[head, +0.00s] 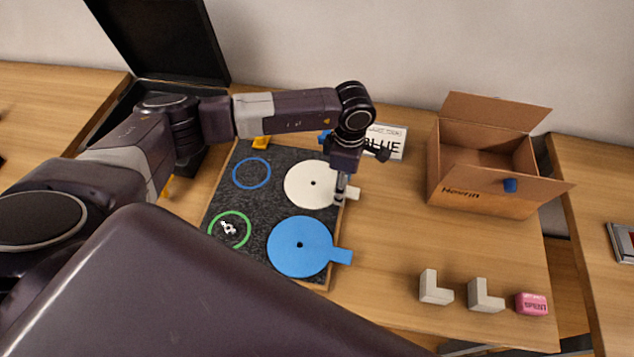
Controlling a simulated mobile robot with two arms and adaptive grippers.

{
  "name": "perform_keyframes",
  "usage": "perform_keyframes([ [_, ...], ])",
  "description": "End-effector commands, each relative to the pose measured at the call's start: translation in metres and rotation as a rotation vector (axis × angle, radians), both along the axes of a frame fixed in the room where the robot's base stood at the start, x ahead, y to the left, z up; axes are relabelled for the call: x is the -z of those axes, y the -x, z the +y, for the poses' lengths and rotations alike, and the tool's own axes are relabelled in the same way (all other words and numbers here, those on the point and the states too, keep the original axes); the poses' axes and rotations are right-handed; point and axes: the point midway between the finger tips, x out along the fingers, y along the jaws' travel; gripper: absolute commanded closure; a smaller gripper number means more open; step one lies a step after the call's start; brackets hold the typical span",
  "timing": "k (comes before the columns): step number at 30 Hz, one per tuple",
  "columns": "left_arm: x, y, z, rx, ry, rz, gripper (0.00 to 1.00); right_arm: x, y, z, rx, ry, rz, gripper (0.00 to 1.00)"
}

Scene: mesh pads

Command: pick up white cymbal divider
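The white cymbal divider (308,185) is a flat white disc with a dark centre hole. It lies on a dark mesh pad (262,205) on the table, and its small tab sticks out over the pad's right edge. My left gripper (340,196) points down at the disc's right edge, by the tab. It hides part of the disc there, and I cannot tell whether its fingers are open or touching it. A blue disc divider (285,248) with a tab lies just in front of the white one. My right gripper is not in view.
A blue ring (251,173) and a green ring (230,230) lie on the pad's left side. An open cardboard box (487,190) stands at the right. Two grey L-shaped blocks (435,290) and a pink block (531,304) sit at the front right. The table centre is clear.

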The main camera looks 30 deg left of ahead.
Motion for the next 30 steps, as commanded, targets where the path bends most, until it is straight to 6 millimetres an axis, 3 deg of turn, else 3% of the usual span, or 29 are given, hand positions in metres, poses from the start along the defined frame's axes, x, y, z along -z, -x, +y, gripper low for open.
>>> perform_keyframes([
  [15,0.0035,-0.0002,0.0000,-0.001,0.000,0.000,0.51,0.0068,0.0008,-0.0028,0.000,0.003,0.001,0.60],
  [28,0.0032,0.0000,0.0003,-0.001,-0.001,0.000,0.97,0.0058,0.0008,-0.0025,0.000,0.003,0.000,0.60],
  [30,0.0032,-0.0001,0.0004,-0.001,-0.001,0.000,0.99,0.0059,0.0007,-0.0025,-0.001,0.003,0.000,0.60],
])
